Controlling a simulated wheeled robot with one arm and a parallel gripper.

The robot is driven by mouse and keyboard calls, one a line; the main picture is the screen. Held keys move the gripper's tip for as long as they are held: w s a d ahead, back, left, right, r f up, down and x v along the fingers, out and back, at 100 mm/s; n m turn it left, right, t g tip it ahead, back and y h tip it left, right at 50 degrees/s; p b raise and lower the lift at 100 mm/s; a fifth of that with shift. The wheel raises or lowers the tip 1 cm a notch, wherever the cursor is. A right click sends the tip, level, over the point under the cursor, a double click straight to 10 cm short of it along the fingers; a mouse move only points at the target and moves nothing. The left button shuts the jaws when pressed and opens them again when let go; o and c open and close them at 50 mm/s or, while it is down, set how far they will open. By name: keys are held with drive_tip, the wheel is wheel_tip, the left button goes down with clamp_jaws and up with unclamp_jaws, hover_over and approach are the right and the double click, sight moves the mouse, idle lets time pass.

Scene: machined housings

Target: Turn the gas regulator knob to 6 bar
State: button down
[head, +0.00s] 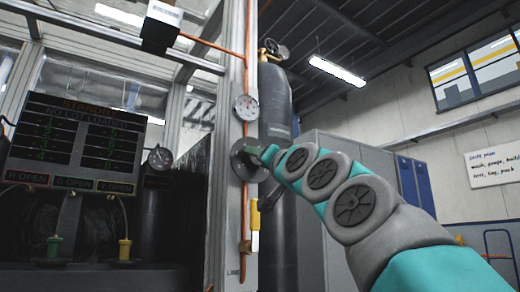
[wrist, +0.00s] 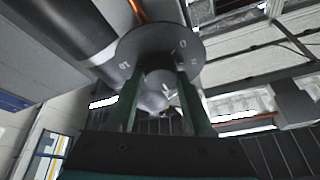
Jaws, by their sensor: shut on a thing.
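The gas regulator's round grey dial plate (head: 247,160) is mounted on the upright post, below a white pressure gauge (head: 246,108). In the wrist view the dial plate (wrist: 195,45) shows white numbers and marks, partly hidden. My gripper (head: 266,155) reaches the plate from the right. In the wrist view its two green fingers (wrist: 160,88) are closed on the grey knob (wrist: 160,78) at the plate's centre. The gauge needle and the knob's exact setting are too small to read.
A yellow-handled valve (head: 255,225) sits on the pipe below the dial. A dark gas cylinder (head: 275,110) stands behind the post. A dark display panel (head: 85,145) and another gauge (head: 160,157) are to the left. Grey lockers (head: 350,150) stand behind my arm.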

drive_tip(key=m+h+p, duration=0.1)
drive_tip(key=m+p, duration=0.1)
drive_tip(key=m, duration=0.1)
drive_tip(key=m+h+p, duration=0.1)
drive_tip(key=m+h, duration=0.1)
drive_tip(key=shift+s+r+m+p, duration=0.1)
drive_tip(key=shift+m+p, duration=0.3)
drive_tip(key=shift+a+m+h, duration=0.1)
drive_tip(key=shift+m+h, duration=0.2)
drive_tip(key=shift+m, duration=0.1)
drive_tip(key=shift+c, duration=1.5)
unclamp_jaws()
drive_tip(key=shift+s, duration=0.1)
drive_tip(key=b+v, duration=0.2)
drive_tip(key=v, duration=0.5)
drive_tip(key=shift+s+f, duration=0.25)
drive_tip(key=shift+f, duration=0.1)
